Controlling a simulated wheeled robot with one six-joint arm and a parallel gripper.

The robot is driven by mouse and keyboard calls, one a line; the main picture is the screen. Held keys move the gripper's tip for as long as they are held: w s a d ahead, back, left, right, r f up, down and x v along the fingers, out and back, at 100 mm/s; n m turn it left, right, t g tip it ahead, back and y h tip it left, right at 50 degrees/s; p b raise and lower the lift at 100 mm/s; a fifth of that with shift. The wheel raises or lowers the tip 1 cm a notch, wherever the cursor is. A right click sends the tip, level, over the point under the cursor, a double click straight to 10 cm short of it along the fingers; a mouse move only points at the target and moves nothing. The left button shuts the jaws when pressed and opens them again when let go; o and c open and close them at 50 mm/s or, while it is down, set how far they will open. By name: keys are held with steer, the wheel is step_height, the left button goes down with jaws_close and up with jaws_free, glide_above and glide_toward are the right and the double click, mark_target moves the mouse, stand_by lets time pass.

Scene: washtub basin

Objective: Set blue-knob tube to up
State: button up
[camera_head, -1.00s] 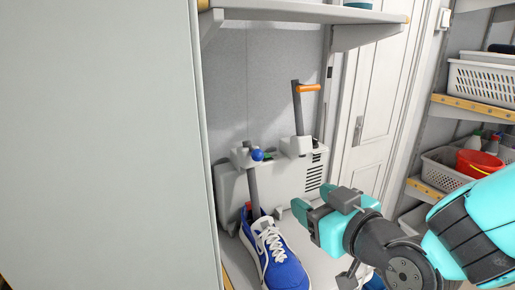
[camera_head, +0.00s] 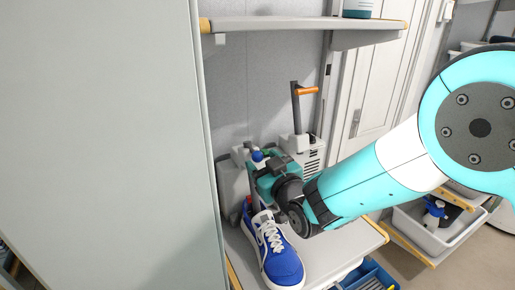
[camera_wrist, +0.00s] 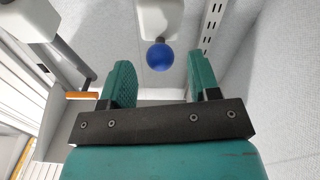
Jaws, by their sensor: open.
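The blue knob (camera_head: 257,156) sits on the front of a white block (camera_head: 240,153) on the left of the appliance. In the head view a grey tube runs down from this block, mostly hidden behind my gripper. My gripper (camera_head: 259,171) is open and close to the knob, just below it in the picture. In the wrist view the blue knob (camera_wrist: 159,57) appears between the two green fingers (camera_wrist: 160,75), near their tips, with clear gaps on both sides. I cannot tell how deep it lies between them. The white block (camera_wrist: 157,18) is behind it.
A second post with an orange handle (camera_head: 306,91) stands upright to the right of the knob. A blue-and-white shoe (camera_head: 281,262) stands on the lower shelf below my gripper. A shelf (camera_head: 300,23) is above, and a pale panel (camera_head: 100,150) fills the left.

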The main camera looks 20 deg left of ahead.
mark_target(260, 160)
steer(key=shift+p+x, duration=0.35)
steer(key=shift+x, duration=1.15)
